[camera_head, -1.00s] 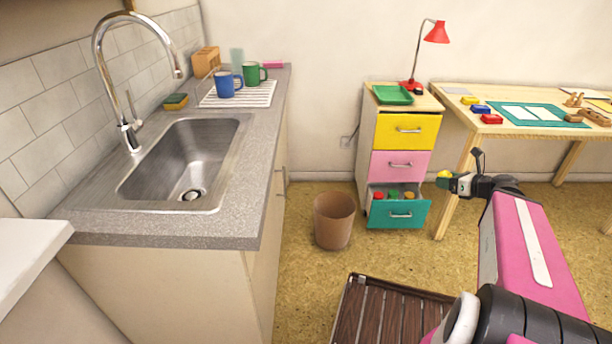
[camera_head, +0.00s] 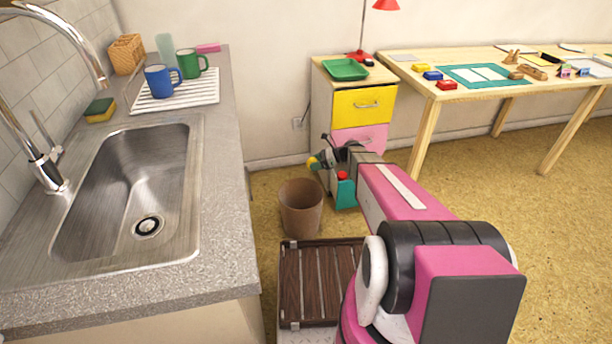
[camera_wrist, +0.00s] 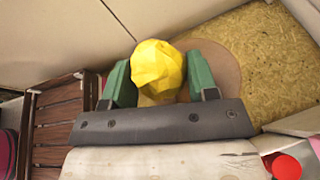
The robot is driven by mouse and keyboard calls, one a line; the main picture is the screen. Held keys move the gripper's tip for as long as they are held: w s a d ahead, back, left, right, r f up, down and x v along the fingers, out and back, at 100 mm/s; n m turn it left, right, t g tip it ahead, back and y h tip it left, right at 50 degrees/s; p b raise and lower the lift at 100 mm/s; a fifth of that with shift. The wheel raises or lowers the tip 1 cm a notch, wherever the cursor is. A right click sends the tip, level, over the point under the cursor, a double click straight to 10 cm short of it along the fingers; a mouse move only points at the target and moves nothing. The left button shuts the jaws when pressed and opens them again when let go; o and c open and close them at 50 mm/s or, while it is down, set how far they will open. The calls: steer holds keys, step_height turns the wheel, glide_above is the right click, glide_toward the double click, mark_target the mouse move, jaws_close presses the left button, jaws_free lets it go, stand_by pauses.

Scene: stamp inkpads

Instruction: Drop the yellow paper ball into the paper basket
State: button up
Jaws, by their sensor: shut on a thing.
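The yellow paper ball (camera_wrist: 157,68) is held between the green fingers of my gripper (camera_wrist: 160,82) in the wrist view. In the head view the ball (camera_head: 312,163) shows at the tip of my gripper (camera_head: 317,162), above and slightly right of the basket's rim. The brown paper basket (camera_head: 301,210) stands on the floor between the sink counter and the drawer unit. In the wrist view part of the basket (camera_wrist: 222,66) shows behind the ball and the right finger. The ball hides some of it.
The drawer unit (camera_head: 361,103) stands right of the basket, its teal bottom drawer (camera_head: 345,193) open and partly hidden by my arm. A brown slatted wooden crate (camera_head: 322,285) is in front of the basket. The sink counter (camera_head: 228,200) is at left.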

steer(key=w+a+f+n+g, duration=0.1)
steer(key=f, duration=0.6)
steer(key=w+a+f+n+g, duration=0.1)
steer(key=a+f, duration=0.1)
steer(key=f, duration=0.5)
steer(key=shift+a+f, duration=0.25)
steer(key=shift+f, duration=0.1)
steer(key=shift+w, duration=0.1)
steer(key=o, duration=1)
steer(key=shift+c, duration=0.2)
steer(key=v, duration=1)
steer(key=shift+w+d+r, duration=0.2)
steer(key=shift+d+r, duration=0.05)
steer(key=shift+d, duration=0.05)
